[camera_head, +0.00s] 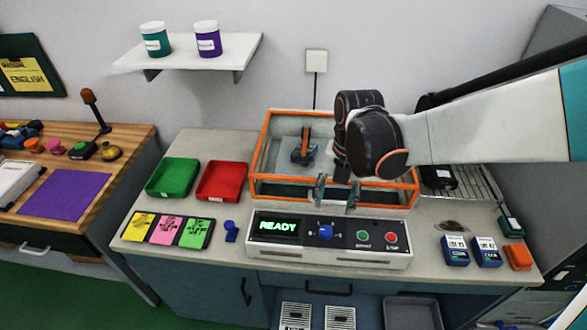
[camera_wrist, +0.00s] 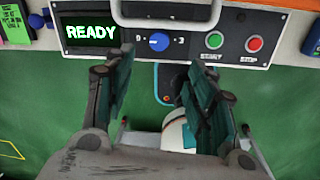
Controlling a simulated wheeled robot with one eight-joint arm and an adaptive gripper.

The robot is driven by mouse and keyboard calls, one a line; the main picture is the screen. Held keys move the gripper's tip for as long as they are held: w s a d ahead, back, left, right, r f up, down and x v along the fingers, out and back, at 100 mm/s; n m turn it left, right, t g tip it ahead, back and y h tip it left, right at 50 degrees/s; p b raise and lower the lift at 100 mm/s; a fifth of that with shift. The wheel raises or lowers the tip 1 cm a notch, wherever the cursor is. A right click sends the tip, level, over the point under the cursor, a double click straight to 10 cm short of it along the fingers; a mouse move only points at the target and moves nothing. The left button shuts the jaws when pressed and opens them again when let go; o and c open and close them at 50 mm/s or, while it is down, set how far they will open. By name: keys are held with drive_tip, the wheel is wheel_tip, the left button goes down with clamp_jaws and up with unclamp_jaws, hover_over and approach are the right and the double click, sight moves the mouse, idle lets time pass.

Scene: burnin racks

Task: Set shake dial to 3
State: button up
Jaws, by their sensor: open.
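The shake dial is a blue knob (camera_head: 325,231) on the front of the white and grey control panel (camera_head: 275,246). It also shows in the wrist view (camera_wrist: 159,41), between a small 0 on its left and a 3 on its right. Its pointer direction is too small to tell for sure. A display (camera_head: 278,226) to its left reads READY in green. My gripper (camera_head: 336,192) is above and behind the panel's top edge in the head view. In the wrist view its two fingers (camera_wrist: 158,85) are spread apart and empty, with the knob beyond them, untouched.
A green start button (camera_head: 363,236) and a red stop button (camera_head: 391,237) sit right of the knob. An orange-framed clear box (camera_head: 262,150) stands behind the panel. Blue devices (camera_head: 456,252) lie at right; green (camera_head: 172,177) and red (camera_head: 221,180) trays at left.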

sight(326, 230)
drive_tip(key=f+b, duration=0.1)
drive_tip(key=f, duration=0.3)
drive_tip(key=f+b, duration=0.1)
drive_tip(key=f, duration=0.4)
drive_tip(key=a+f+b, duration=0.1)
drive_tip(key=f+b, duration=0.1)
drive_tip(key=f, duration=0.2)
drive_tip(key=shift+w+f, duration=0.15)
drive_tip(key=c, duration=1.1)
